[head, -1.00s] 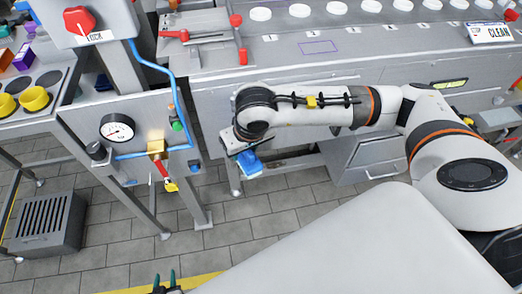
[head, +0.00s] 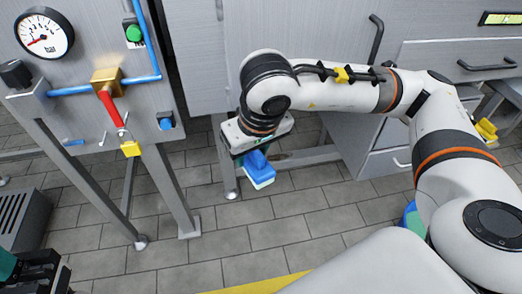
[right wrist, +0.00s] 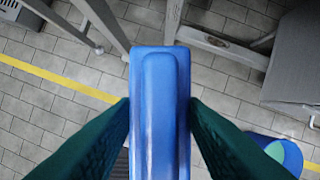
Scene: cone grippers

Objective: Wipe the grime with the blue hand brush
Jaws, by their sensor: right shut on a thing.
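The blue hand brush (head: 259,172) hangs below my right gripper (head: 255,152) in the head view, in front of the grey cabinets and above the tiled floor. In the right wrist view the brush's blue back (right wrist: 160,110) lies lengthwise between two dark green fingers, which are shut on it. The brush is clear of the floor, and its underside is mostly hidden. My left gripper (head: 35,272) is partly in view at the bottom left corner, dark with a teal part; its opening cannot be made out. I cannot make out any grime in these frames.
A gauge panel (head: 85,100) with a red-handled valve (head: 109,105) and blue pipe stands left of the brush on metal legs. Grey cabinets (head: 420,65) with handles stand behind. A blue and green round thing (head: 411,217) is partly behind my right arm. Floor below is open.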

